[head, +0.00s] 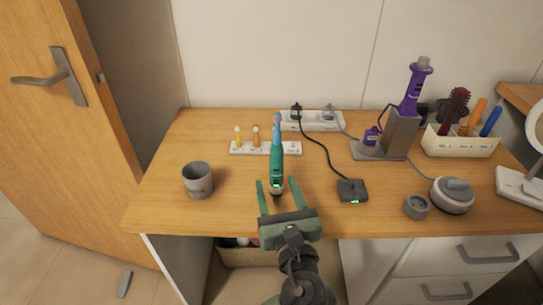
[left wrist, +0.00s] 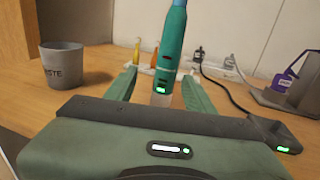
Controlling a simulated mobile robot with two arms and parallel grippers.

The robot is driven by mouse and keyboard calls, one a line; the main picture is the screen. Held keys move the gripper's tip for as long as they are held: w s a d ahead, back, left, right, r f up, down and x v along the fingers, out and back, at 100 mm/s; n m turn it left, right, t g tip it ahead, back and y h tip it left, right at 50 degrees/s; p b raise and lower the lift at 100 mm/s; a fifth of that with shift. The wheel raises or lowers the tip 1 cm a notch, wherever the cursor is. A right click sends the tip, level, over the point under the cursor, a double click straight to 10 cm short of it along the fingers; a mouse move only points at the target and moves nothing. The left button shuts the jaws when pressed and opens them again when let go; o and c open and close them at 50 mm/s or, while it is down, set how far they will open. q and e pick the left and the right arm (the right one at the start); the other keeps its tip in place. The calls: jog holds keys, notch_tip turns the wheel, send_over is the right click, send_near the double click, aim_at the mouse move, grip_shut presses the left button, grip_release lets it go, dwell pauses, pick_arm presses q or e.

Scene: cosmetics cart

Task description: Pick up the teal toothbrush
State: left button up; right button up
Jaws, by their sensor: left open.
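The teal toothbrush (head: 276,168) stands upright at the middle of the wooden table, with a light blue head and a lit green mark near its base. It also shows in the left wrist view (left wrist: 170,55), where its top is cut off. My left gripper (head: 275,183) is open, its two green fingers pointing away from me at either side of the toothbrush's lower part. In the left wrist view the fingers (left wrist: 158,88) stand apart with the toothbrush between them, and I see a gap on each side. My right gripper is not in view.
A grey cup (head: 198,180) stands left of the toothbrush. A white holder (head: 265,149) with small brush heads is behind it. A black charger (head: 352,190) with a cable is to the right. A purple device (head: 415,88) on a grey stand (head: 400,135) is farther right.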

aim_at(275, 178)
pick_arm(q)
jog(key=shift+x, duration=0.8)
jog(key=shift+w+r+b, duration=0.2)
jog(key=shift+w+b, duration=0.1)
jog(key=shift+w, duration=0.4)
jog(key=x, duration=0.4)
jog(key=shift+w+d+b, duration=0.15)
jog(key=shift+w+b, duration=0.2)
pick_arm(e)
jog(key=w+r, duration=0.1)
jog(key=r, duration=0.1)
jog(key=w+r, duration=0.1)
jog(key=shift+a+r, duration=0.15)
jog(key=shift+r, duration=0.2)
pick_arm(q)
grip_shut()
